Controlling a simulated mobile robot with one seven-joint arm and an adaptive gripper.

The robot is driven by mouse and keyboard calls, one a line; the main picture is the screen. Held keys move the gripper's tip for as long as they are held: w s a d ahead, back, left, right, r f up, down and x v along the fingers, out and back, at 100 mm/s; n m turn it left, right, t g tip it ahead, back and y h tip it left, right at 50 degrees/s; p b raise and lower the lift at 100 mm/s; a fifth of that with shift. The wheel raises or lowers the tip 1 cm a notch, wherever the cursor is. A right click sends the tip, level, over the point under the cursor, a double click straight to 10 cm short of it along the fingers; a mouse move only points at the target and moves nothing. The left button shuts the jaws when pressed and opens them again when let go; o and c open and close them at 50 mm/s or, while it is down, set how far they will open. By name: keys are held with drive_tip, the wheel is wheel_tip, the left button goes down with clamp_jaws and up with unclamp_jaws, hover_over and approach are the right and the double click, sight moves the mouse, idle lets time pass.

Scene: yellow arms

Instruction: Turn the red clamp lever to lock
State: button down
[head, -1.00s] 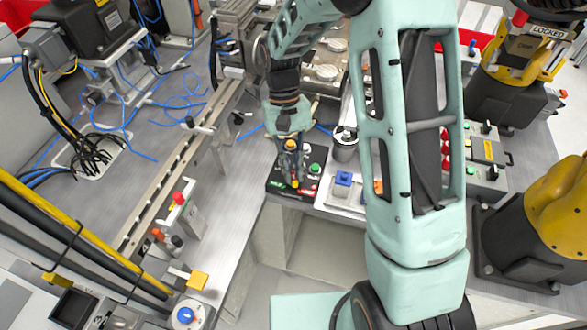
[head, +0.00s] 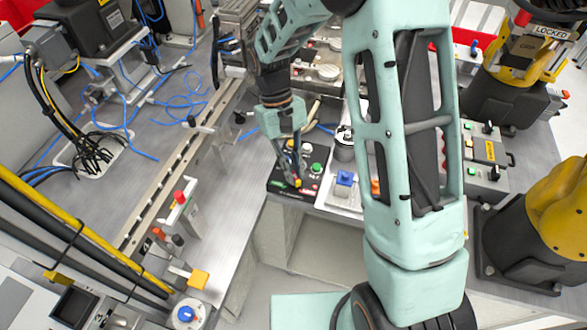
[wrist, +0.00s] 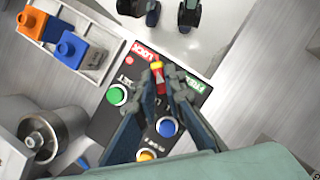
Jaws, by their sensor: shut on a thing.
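The red clamp lever (wrist: 159,79), with a yellow tip, sits on a black control panel (wrist: 118,125). In the wrist view it points up, between a red label (wrist: 143,51) marked LOCK and a green label (wrist: 196,86), nearer the red one. My gripper (wrist: 160,84) is shut on the lever, with one finger on each side. The fingers hide the lever's base.
The panel also carries a green button (wrist: 116,95), a blue button (wrist: 168,127) and a yellow button (wrist: 147,155) close to the fingers. A metal cylinder (wrist: 47,135) and a tray with blue and orange blocks (wrist: 92,62) stand beside it. Bare bench lies left of the panel.

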drive_tip(key=c, duration=2)
unclamp_jaws()
drive_tip(key=shift+w+r, duration=0.1)
drive_tip(key=v, duration=1.2)
